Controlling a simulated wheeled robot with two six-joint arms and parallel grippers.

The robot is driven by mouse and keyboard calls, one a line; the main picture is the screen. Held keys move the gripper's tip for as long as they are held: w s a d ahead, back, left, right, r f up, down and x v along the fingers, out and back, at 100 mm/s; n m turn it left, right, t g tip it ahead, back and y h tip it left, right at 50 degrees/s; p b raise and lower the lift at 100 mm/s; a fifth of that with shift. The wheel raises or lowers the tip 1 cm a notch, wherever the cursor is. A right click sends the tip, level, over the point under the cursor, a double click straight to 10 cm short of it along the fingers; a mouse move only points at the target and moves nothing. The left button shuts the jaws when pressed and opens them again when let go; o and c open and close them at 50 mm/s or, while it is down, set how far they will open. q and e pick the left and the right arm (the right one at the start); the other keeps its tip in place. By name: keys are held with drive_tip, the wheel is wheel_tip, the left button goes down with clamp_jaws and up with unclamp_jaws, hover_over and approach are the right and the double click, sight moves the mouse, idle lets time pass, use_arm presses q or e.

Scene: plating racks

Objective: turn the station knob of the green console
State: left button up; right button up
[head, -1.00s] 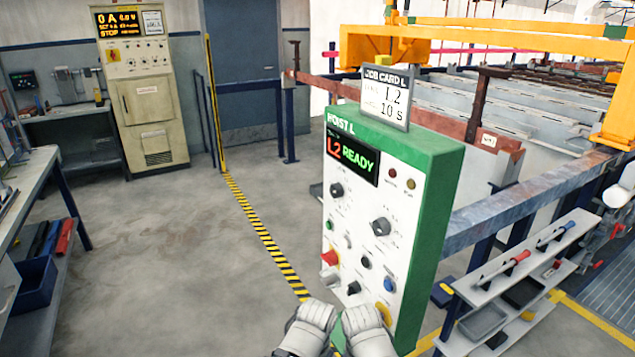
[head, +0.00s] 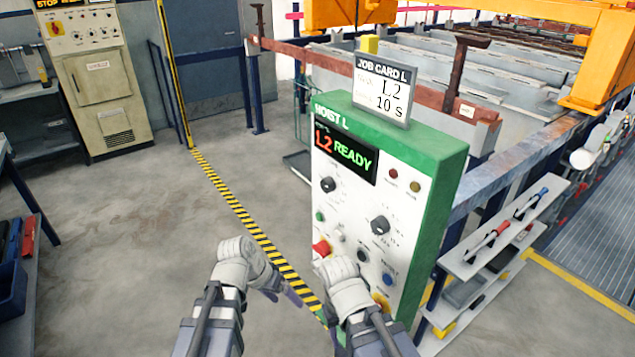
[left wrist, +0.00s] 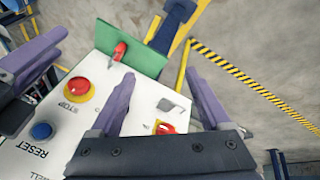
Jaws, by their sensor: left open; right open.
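The green console (head: 445,185) stands right of centre in the head view, with a white front panel and a display reading "L2 READY". Two dark knobs show on the panel, an upper left knob (head: 328,185) and a middle right knob (head: 380,225); their small labels are unreadable. My left gripper (head: 290,294) is open and empty, left of the panel's lower part. The left wrist view shows its purple fingers over the lower panel, near a red stop button (left wrist: 80,90) and a blue reset button (left wrist: 41,131). My right gripper (head: 322,313) is low before the panel, its fingers mostly hidden.
A job card (head: 383,90) reading "L2" and "10 s" stands on the console. A shelf rack (head: 500,240) with tools is close on the right. A beige cabinet (head: 95,85) stands at the far left. The floor left of the console is clear.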

use_arm(q)
drive_tip(key=w+d+r+m+t+h, duration=0.4)
drive_tip(key=w+r+h, duration=0.35)
drive_tip(key=r, duration=0.35)
drive_tip(key=m+t+h, duration=0.3)
drive_tip(key=t, duration=0.2)
approach(324, 187)
drive_tip(key=shift+p+x, duration=0.3)
drive_tip(key=shift+x, duration=3.95)
clamp_jaws()
